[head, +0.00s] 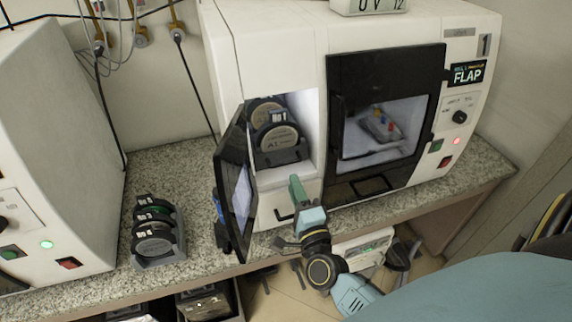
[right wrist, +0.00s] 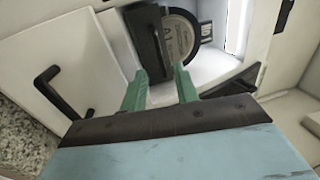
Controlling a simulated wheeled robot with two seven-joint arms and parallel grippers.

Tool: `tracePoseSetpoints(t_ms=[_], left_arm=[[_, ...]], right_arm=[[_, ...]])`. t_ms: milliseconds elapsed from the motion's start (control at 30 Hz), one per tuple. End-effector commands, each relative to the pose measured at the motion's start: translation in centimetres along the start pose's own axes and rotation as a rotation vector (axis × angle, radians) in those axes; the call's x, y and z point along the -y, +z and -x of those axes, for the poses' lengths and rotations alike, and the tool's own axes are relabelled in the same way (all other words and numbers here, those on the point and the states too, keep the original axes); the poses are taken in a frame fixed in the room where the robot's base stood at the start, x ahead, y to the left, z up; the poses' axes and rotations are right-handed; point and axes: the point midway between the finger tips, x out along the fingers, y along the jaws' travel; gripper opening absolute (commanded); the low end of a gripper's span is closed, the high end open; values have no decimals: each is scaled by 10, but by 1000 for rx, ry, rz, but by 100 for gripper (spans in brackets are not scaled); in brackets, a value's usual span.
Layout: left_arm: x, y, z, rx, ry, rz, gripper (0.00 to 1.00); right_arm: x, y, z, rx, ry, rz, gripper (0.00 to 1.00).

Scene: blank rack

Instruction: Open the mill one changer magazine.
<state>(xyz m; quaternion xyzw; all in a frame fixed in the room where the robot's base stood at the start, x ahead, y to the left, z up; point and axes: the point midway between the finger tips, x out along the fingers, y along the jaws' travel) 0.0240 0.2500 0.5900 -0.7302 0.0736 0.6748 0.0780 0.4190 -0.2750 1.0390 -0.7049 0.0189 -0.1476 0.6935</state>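Mill one (head: 270,45) is the white machine with a "1" and a FLAP label. Its left opening (head: 308,120) holds dark-rimmed discs (head: 278,135) in a black holder. A black-framed glass door (head: 236,195) stands swung out at the opening's left side. My right gripper (head: 296,182) has its green fingers at the opening's lower edge. In the right wrist view its fingers (right wrist: 160,88) are apart, with nothing seen held, in front of a disc (right wrist: 179,38) and its dark holder. A black handle (right wrist: 56,92) on a white panel shows at left. My left gripper is not visible.
The mill's right window (head: 385,125) is shut, with coloured parts behind it. A rack of discs (head: 157,232) stands on the speckled counter (head: 165,170) left of the door. Another white machine (head: 55,150) is at far left.

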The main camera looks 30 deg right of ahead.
Motion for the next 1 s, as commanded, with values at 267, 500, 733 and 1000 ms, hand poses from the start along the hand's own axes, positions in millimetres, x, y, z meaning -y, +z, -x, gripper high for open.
tracePoseSetpoints(t_ms=[267, 500, 733, 1000], left_arm=[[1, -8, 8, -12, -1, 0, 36], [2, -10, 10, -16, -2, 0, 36], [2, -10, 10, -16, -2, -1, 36], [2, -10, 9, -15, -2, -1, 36]], right_arm=[[1, 0, -50, 2, 0, 3, 30], [0, 0, -63, 1, 2, 3, 30], [-1, 0, -64, 1, 2, 3, 30], [-1, 0, -63, 2, 2, 3, 0]])
